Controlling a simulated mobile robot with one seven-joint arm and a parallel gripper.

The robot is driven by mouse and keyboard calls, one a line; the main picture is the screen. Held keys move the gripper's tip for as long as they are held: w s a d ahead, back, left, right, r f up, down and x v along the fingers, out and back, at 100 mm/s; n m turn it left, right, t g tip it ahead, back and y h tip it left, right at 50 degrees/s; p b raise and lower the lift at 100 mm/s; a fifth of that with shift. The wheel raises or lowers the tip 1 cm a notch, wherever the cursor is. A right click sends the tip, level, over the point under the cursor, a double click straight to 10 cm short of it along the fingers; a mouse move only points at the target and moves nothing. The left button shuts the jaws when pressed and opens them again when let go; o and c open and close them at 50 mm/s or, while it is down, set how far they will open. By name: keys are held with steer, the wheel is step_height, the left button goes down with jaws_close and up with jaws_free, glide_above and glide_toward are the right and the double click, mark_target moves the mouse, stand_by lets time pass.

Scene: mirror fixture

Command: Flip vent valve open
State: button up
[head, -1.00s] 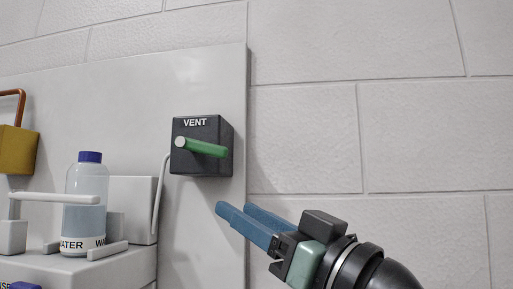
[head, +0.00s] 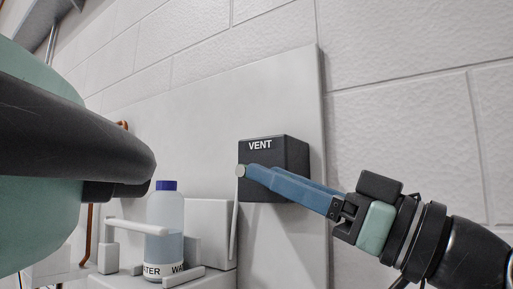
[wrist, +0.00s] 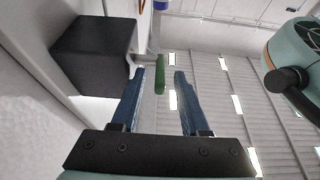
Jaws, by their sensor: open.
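The black vent valve box (head: 278,150), lettered VENT, is fixed to the pale panel. My gripper (head: 253,171) is open in front of the box, reaching in from the right, its blue fingers covering the green handle in the head view. A round grey pivot end (head: 240,171) shows just left of the fingertips. In the wrist view the green handle (wrist: 161,82) lies between the tips of my open gripper (wrist: 158,78), apart from the right finger and close to the left one. I cannot tell whether it touches the left finger. The box (wrist: 95,55) is at the left there.
A water bottle (head: 165,215) with a blue cap stands on a white ledge below left of the valve. A white bar (head: 135,227) crosses in front of it. My own arm link fills the left of the head view. The brick wall at right is clear.

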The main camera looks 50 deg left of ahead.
steer(key=shift+p+x, duration=0.6)
steer(key=shift+x, duration=1.3)
jaws_close()
